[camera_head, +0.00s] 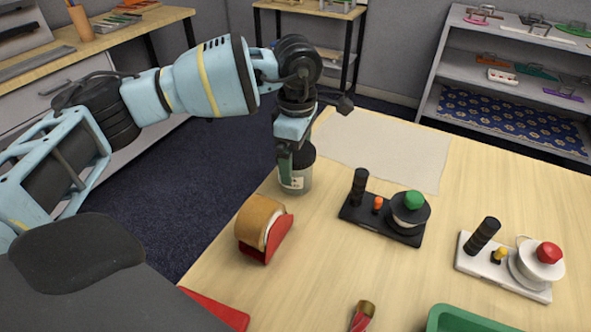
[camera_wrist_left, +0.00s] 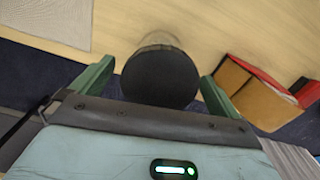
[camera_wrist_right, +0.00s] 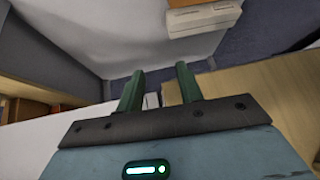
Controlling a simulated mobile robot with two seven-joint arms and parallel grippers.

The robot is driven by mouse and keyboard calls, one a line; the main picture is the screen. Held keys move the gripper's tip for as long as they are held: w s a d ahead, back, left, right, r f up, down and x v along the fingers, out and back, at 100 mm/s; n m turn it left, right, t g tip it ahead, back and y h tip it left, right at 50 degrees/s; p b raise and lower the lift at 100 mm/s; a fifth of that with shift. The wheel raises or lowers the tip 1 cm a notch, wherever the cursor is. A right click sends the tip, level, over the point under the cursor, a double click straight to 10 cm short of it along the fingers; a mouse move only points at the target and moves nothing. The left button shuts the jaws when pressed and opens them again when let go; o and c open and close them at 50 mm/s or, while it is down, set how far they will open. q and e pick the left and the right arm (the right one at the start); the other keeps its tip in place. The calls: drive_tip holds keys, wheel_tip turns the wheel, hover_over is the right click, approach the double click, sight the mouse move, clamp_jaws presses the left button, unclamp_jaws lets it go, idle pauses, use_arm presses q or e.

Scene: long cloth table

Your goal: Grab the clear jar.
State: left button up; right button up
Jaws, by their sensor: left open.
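The clear jar (camera_head: 297,179) stands upright near the table's left edge, with a dark lid and a pale label. In the left wrist view its round black lid (camera_wrist_left: 160,77) fills the space between the fingers, and a little of the clear body shows beyond it. My left gripper (camera_head: 292,165) is at the jar, its green fingers open on either side of the lid; it also shows in the left wrist view (camera_wrist_left: 155,82). I cannot tell whether the fingers touch the jar. My right gripper (camera_wrist_right: 158,85) shows only in the right wrist view, with its fingers apart and nothing between them.
A wooden block with a red part (camera_head: 262,228) stands near the jar. A black tray (camera_head: 385,219) and a white tray (camera_head: 503,267) with small items are to the right. A grey mat (camera_head: 385,148) lies behind. A green bin (camera_head: 470,320) is at the front.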

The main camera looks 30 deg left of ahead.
use_arm(q)
drive_tip(key=shift+a+f, duration=0.1)
drive_tip(key=shift+f, duration=0.65)
drive_tip(key=shift+c, duration=0.3)
drive_tip(key=c, duration=1)
wheel_tip(320, 180, up, 10)
drive_tip(key=shift+r, duration=0.1)
